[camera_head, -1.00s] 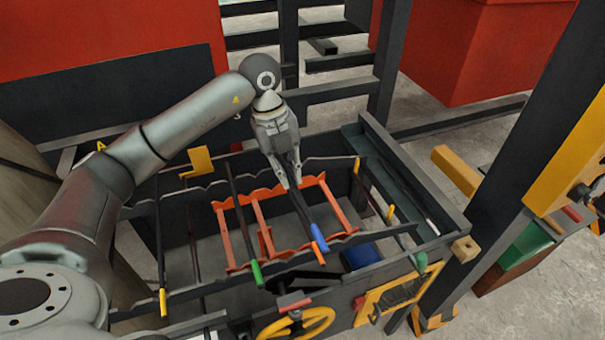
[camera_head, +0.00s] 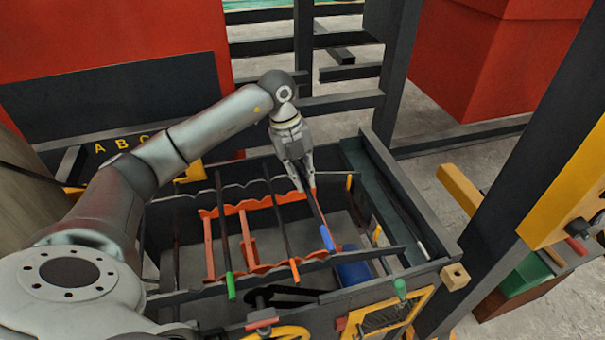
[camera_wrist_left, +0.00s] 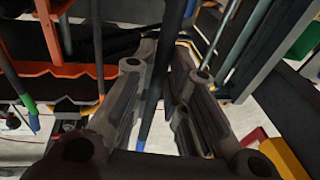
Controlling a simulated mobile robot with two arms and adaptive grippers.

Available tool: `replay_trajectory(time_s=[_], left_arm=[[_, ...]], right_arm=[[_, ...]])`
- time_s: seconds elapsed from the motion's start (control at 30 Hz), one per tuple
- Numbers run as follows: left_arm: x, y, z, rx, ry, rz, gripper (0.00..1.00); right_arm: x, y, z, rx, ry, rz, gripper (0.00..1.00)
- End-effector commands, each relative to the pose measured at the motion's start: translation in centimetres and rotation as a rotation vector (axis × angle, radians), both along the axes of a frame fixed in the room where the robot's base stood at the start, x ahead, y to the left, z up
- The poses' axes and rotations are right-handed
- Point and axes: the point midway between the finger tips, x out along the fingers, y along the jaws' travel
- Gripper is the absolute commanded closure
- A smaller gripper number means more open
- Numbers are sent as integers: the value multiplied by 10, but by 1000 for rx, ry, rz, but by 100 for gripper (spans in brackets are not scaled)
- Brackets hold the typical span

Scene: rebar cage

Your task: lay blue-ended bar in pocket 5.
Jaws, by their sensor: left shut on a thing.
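My left gripper (camera_head: 308,187) is shut on the blue-ended bar (camera_head: 315,212). The bar's blue end (camera_head: 327,237) points towards the front, over the right part of the orange rack. In the left wrist view the dark bar (camera_wrist_left: 156,90) runs between the two fingers. The frame's scalloped front rail (camera_head: 355,250) and back rail (camera_head: 228,180) carry the pockets. No pocket number can be read, and I cannot tell whether the held bar touches a rail. My right gripper is not in view.
A green-ended bar (camera_head: 224,240) and an orange-ended bar (camera_head: 281,222) lie across the rails left of the held bar. A yellow-ended bar (camera_head: 377,232) is to its right. A blue box (camera_head: 355,275) sits below the front rail. A dark upright post (camera_head: 480,225) stands at right.

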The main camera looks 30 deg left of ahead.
Motion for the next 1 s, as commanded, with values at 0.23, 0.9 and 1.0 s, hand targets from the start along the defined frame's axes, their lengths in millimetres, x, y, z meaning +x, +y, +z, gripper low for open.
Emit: replay_trajectory(time_s=[0.23,0.9,1.0], left_arm=[[1,0,-17,-2,-4,1,100],[1,0,-61,-2,-4,1,100],[1,-1,-68,-2,-4,1,100]], right_arm=[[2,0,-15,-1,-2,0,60],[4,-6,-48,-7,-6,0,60],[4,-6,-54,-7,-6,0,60]])
